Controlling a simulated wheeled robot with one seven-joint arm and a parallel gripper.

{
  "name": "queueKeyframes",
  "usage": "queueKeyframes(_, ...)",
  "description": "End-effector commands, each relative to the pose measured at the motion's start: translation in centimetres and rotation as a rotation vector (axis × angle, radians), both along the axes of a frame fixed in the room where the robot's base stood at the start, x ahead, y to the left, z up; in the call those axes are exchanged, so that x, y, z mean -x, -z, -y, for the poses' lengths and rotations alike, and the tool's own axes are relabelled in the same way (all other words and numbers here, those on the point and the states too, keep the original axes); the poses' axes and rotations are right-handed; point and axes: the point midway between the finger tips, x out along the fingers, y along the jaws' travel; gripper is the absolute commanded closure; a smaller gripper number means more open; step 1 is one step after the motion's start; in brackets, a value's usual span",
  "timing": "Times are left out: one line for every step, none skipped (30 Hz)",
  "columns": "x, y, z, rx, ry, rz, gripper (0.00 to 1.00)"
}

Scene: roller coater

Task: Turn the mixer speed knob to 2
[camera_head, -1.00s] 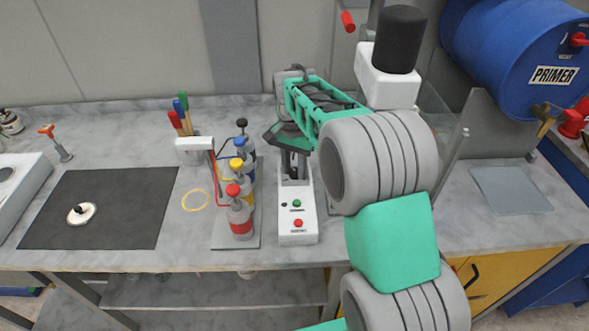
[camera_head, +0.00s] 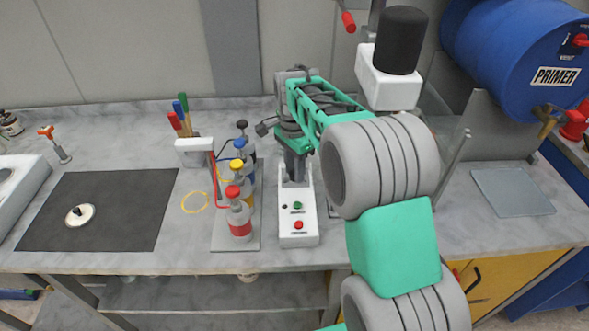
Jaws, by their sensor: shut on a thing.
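A slim white control box (camera_head: 298,226) stands on the bench at the middle, with a green button (camera_head: 297,206), a red button (camera_head: 298,225) and a small black spot (camera_head: 284,207) on its top. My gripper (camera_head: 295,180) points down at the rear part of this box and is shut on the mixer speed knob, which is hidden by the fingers. The knob's setting and its scale cannot be read. A white unit with a black cylinder on top (camera_head: 399,40) stands at the back right, partly hidden by my arm.
A rack of bottles with coloured caps (camera_head: 238,205) stands close to the left of the box. A dark mat (camera_head: 97,210) lies farther left, and a pen cup (camera_head: 194,152) is behind. A blue primer drum (camera_head: 520,55) is at the right. Free bench lies around the yellow ring (camera_head: 195,201).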

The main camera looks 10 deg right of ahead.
Motion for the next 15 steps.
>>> queueKeyframes(-0.10,-0.16,0.05,0.000,0.002,0.004,1.00)
queueKeyframes(-0.10,-0.16,0.05,0.000,0.002,0.004,1.00)
queueKeyframes(-0.09,-0.16,0.05,0.000,0.001,0.004,1.00)
queueKeyframes(-0.09,-0.16,0.05,0.000,0.001,0.004,1.00)
queueKeyframes(-0.09,-0.16,0.06,0.000,0.001,0.004,1.00)
queueKeyframes(-0.09,-0.16,0.06,0.000,0.001,0.004,1.00)
queueKeyframes(-0.09,-0.16,0.06,0.000,0.001,0.004,1.00)
queueKeyframes(-0.09,-0.16,0.06,0.000,0.001,0.004,0.69)
queueKeyframes(-0.09,-0.16,0.06,0.000,0.001,0.004,0.66)
queueKeyframes(-0.09,-0.15,0.05,0.001,0.001,0.004,0.63)
queueKeyframes(-0.08,-0.14,0.05,0.001,0.001,0.004,0.61)
queueKeyframes(-0.07,-0.12,0.05,0.000,0.000,0.003,0.57)
queueKeyframes(-0.06,-0.11,0.04,0.000,0.000,0.002,0.55)
queueKeyframes(-0.05,-0.10,0.03,0.000,0.000,0.002,0.53)
queueKeyframes(-0.05,-0.09,0.03,0.000,0.000,0.002,0.49)
